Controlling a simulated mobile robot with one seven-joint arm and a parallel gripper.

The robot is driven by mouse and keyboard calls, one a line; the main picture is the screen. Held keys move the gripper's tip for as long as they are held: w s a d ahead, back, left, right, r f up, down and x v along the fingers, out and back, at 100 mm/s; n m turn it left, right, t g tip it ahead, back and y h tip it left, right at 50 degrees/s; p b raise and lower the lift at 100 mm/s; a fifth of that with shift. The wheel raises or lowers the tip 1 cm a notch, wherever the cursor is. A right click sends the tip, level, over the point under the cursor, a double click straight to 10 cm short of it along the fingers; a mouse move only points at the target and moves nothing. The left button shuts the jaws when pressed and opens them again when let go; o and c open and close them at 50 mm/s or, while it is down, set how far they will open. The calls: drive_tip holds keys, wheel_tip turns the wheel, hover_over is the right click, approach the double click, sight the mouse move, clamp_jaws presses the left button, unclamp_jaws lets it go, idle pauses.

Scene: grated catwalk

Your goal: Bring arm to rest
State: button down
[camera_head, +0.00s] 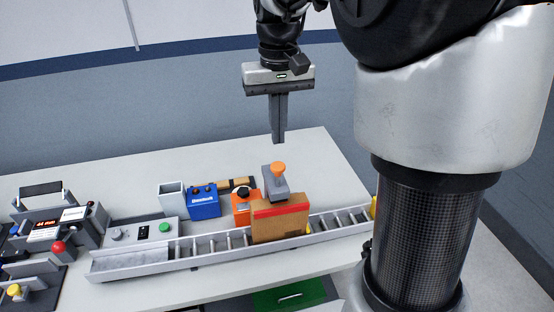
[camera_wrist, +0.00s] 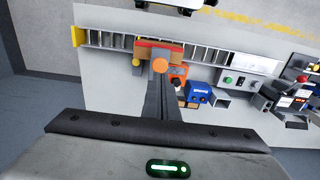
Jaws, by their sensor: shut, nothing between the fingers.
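My gripper (camera_head: 279,140) points straight down in the head view, its two dark fingers together with nothing between them. It hangs above the table, behind and above a cardboard box (camera_head: 280,222) with a red top edge. A grey block with an orange knob (camera_head: 277,180) stands at the box, its knob below my fingertips with a gap in the picture. In the wrist view the closed fingers (camera_wrist: 162,88) reach toward the orange knob (camera_wrist: 160,65), which shows just past their tips. My upper arm fills the right of the head view.
The box sits on a roller conveyor (camera_head: 190,245) along the white table (camera_head: 130,175). Behind it stand a blue device (camera_head: 204,203), an orange device (camera_head: 243,206) and a grey bin (camera_head: 171,194). Control devices (camera_head: 55,230) crowd the left. The table's back right is clear.

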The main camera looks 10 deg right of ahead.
drive_tip(key=shift+r, duration=0.55)
drive_tip(key=s+t, duration=0.5)
drive_tip(key=s, duration=1.3)
drive_tip(key=shift+s+r+t, duration=0.2)
drive_tip(key=shift+r+t, duration=0.1)
